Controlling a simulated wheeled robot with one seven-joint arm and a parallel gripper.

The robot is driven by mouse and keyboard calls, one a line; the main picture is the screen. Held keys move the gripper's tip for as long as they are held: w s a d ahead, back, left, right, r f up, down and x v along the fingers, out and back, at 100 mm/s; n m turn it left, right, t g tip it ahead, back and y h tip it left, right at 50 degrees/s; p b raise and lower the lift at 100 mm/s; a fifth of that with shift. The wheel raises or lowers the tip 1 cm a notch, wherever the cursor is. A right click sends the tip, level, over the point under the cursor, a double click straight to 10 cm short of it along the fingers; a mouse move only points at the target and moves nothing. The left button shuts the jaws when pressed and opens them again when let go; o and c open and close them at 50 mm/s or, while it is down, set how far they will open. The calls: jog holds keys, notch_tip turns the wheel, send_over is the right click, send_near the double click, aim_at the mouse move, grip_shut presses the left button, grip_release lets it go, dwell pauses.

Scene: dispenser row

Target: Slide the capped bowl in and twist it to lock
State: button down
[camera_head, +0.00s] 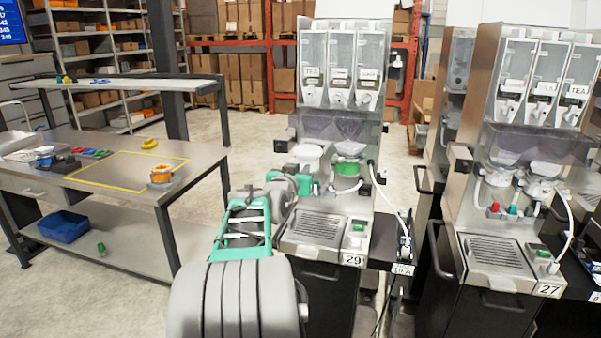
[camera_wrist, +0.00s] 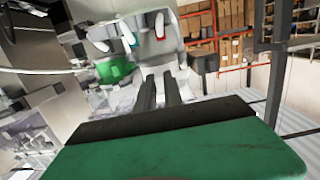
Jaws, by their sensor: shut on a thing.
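My gripper (camera_wrist: 159,80) shows in the wrist view as two dark fingers close together, with their tips at a white bowl (camera_wrist: 158,45). The jaws are shut on this bowl. It has a teal part and a red part at its front. In the head view, the white bowl (camera_head: 307,153) is at the left bowl place of dispenser 29 (camera_head: 325,120), and my arm partly hides it. I cannot tell whether it is fully seated or locked.
A second dispenser, marked 27 (camera_head: 497,240), stands to the right with its own bowls. A drip tray (camera_head: 318,227) lies below the bowls of dispenser 29. A metal table (camera_head: 110,165) with a yellow-outlined area is at the left. The floor between is clear.

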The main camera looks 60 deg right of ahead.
aim_at(306, 162)
jog(key=shift+d, duration=0.1)
jog(key=shift+w+d, duration=0.2)
jog(key=shift+d, duration=1.2)
jog(key=shift+d, duration=0.1)
jog(key=shift+w+d, duration=0.15)
jog(key=shift+d, duration=0.55)
jog(key=shift+w+d, duration=0.1)
jog(key=shift+d, duration=0.6)
jog(key=shift+b, duration=0.65)
jog(key=shift+f+b, duration=0.1)
jog(key=shift+b, duration=0.35)
jog(key=shift+w, duration=0.1)
